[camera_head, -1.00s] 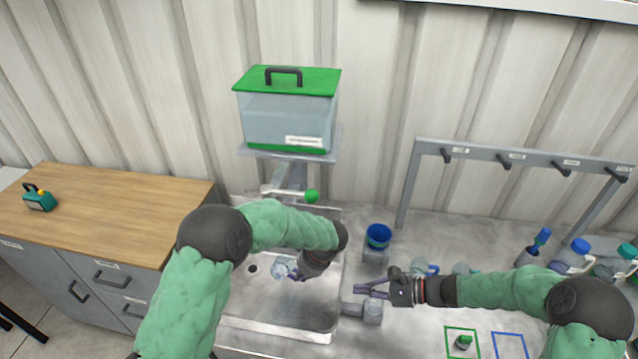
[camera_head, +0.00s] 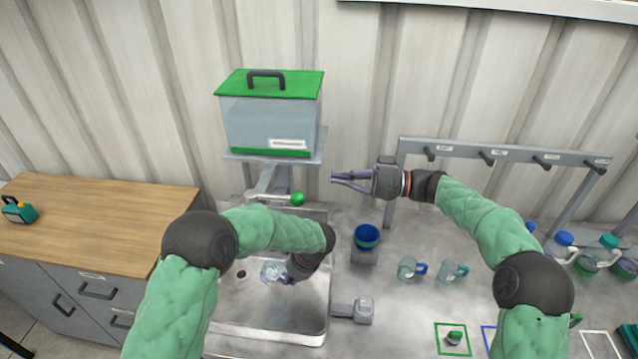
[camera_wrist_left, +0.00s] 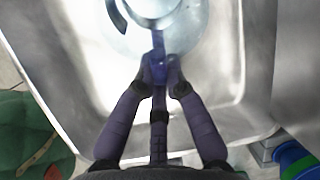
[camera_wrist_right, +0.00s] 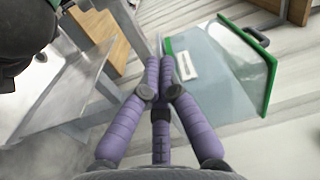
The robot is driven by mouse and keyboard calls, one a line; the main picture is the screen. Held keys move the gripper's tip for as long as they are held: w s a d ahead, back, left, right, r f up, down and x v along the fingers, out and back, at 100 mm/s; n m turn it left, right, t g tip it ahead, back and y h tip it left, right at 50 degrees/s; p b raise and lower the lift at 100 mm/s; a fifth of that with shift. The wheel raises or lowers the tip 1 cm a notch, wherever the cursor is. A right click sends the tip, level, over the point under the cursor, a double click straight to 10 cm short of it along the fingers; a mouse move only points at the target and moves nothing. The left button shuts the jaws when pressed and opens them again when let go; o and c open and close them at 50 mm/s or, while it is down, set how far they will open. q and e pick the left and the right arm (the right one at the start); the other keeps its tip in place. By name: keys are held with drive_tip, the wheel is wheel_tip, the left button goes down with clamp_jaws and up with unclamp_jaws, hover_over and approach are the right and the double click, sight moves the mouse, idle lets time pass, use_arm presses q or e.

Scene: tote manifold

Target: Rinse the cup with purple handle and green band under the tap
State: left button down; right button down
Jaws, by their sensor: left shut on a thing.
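The clear cup (camera_head: 270,271) is in the sink area, close to the drain in the head view. My left gripper (camera_head: 287,280) is shut on its purple handle (camera_wrist_left: 157,68). The cup's wall fills the top of the left wrist view; I cannot make out a green band. The tap (camera_head: 264,188) is above the back of the sink (camera_head: 250,318), under the clear tank (camera_head: 268,122), and its lever ends in a green ball (camera_head: 297,199). My right gripper (camera_head: 334,178) is raised right of the tank and ball, empty, its fingers together and pointing left.
A blue bowl-like cup (camera_head: 367,236) stands on a grey block right of the sink. A hook rack (camera_head: 510,152) and bottles (camera_head: 560,246) are behind my right arm. A wooden counter (camera_head: 90,225) is at left.

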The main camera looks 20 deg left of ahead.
drive_tip(key=s+a, duration=0.5)
drive_tip(key=a, duration=0.2)
drive_tip(key=shift+s, duration=0.35)
drive_tip(key=shift+f, duration=0.1)
drive_tip(key=shift+s, duration=0.1)
idle(0.3)
drive_tip(key=shift+s+d, duration=0.25)
drive_tip(key=shift+s, duration=0.25)
drive_tip(key=shift+s+d, duration=0.2)
drive_tip(key=shift+s, duration=0.3)
